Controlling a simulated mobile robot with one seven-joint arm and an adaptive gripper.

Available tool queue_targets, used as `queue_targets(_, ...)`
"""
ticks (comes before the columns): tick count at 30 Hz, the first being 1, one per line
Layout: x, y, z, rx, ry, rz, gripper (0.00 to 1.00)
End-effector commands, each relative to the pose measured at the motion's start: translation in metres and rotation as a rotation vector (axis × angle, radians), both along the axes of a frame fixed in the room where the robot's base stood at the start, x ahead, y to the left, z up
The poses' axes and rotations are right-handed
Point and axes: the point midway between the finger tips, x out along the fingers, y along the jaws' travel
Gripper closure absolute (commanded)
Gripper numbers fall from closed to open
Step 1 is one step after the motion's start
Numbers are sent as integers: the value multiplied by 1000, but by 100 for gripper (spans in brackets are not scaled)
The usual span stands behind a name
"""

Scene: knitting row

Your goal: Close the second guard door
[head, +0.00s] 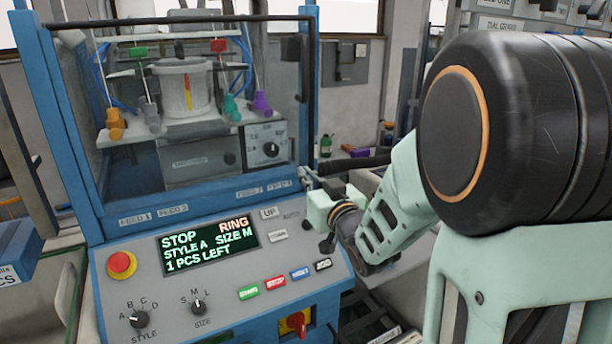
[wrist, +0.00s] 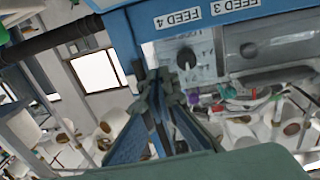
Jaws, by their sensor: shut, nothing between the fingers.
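A clear guard door (head: 130,75) with a dark frame spans the front of the blue machine cabinet. It looks flush with the frame, but I cannot tell whether it is latched or which door counts as the second. My gripper (head: 311,182) is at the cabinet's lower right front corner, beside the blue post (head: 308,120). It is shut and empty. In the wrist view my gripper (wrist: 158,78) shows just below the FEED 4 label (wrist: 178,19). A dark bar (head: 355,163) runs right from near the fingers; a dark bar (wrist: 55,38) also shows at upper left there.
The sloped control panel (head: 225,280) below has a red stop button (head: 121,265), a display (head: 209,246) reading STOP, RING and 1 PCS LEFT, and several coloured buttons. Feed spools and a knitting cylinder (head: 186,88) stand behind the clear door. Equipment lines the right side.

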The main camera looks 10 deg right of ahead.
Motion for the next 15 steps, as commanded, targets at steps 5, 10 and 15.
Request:
queue_targets(5,3,1,0,1,-1,6,100)
queue_targets(10,26,5,1,2,-4,54,100)
queue_targets(15,50,10,0,2,-3,108,100)
